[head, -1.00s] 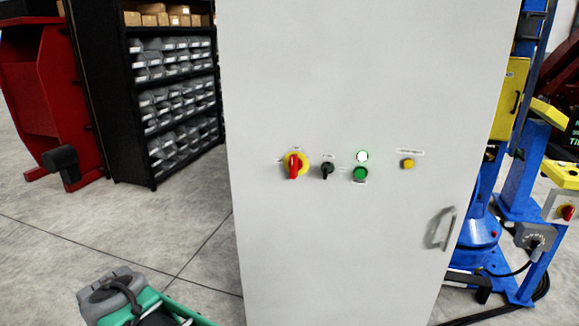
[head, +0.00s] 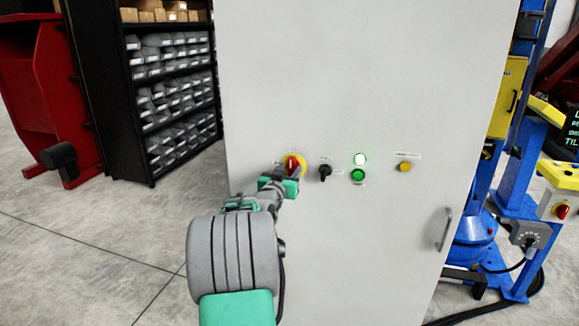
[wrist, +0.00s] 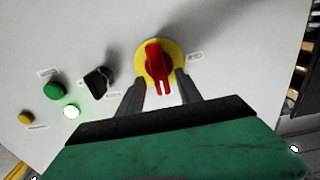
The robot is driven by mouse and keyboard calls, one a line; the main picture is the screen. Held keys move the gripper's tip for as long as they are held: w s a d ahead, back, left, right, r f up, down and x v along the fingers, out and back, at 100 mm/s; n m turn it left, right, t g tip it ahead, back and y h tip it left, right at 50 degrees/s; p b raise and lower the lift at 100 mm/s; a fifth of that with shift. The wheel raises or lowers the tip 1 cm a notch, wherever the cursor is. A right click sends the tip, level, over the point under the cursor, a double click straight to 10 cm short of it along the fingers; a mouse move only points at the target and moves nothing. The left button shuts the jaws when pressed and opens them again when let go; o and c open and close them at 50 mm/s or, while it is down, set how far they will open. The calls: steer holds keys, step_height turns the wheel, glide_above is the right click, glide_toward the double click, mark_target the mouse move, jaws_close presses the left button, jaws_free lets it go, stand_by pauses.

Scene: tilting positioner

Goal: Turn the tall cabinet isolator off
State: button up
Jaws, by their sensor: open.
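The tall cabinet (head: 370,90) is pale grey and fills the middle of the head view. Its isolator (head: 299,160) is a red handle on a yellow round plate. In the wrist view the isolator's red handle (wrist: 157,64) stands between the two fingertips of my gripper (wrist: 163,82). The fingers are open, one on each side of the handle's lower end; I cannot tell whether either touches it. In the head view my gripper (head: 287,176) is at the isolator and hides its lower part.
Right of the isolator are a black selector switch (head: 325,172), a lit white lamp (head: 361,159), a green button (head: 358,175) and a yellow button (head: 404,167). A door handle (head: 444,230) sticks out at the cabinet's right. A black shelf (head: 140,110) stands left; blue machinery (head: 510,180) stands right.

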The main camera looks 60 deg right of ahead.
steer(key=shift+w+d, duration=0.1)
steer(key=shift+d, duration=0.25)
steer(key=shift+c, duration=0.3)
jaws_close()
